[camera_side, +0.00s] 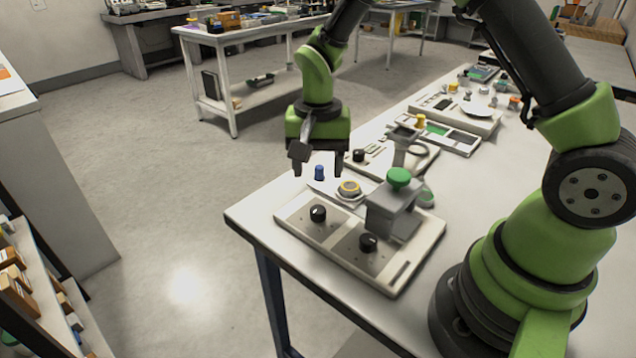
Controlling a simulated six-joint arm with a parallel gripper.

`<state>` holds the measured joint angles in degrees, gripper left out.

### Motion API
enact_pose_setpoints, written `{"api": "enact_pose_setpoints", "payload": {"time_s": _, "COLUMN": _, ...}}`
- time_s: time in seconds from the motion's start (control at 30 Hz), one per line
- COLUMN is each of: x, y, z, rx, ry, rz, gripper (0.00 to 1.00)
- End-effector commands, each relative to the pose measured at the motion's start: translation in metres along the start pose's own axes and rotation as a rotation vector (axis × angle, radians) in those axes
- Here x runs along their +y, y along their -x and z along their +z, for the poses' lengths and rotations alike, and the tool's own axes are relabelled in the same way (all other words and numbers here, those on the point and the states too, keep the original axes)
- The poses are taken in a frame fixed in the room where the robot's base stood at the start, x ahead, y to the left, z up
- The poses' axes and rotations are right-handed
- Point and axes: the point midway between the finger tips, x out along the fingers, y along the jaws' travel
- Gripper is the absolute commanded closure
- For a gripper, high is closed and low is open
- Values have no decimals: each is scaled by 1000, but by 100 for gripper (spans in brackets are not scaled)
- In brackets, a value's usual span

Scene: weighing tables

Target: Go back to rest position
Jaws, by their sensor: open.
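My gripper (318,171) hangs from the green and black arm above the far left edge of the white table (490,215).
A panel with black knobs (318,213) and a grey block with a green knob (398,179) sits near the front edge. A yellow-ringed button (349,188) is beside it. Panels with small parts (458,118) run back along the table.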

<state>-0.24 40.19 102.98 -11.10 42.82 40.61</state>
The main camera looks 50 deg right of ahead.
Motion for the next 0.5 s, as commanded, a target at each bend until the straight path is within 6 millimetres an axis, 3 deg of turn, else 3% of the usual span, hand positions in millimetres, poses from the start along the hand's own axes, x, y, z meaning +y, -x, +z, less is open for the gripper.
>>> {"api": "enact_pose_setpoints", "payload": {"time_s": 0.4, "x": 0, "y": 8, "z": 0, "rx": 0, "ry": 0, "rz": -2, "gripper": 43}}
{"api": "enact_pose_setpoints", "payload": {"time_s": 0.5, "x": 1, "y": 19, "z": 2, "rx": 10, "ry": 14, "rz": -20, "gripper": 43}}
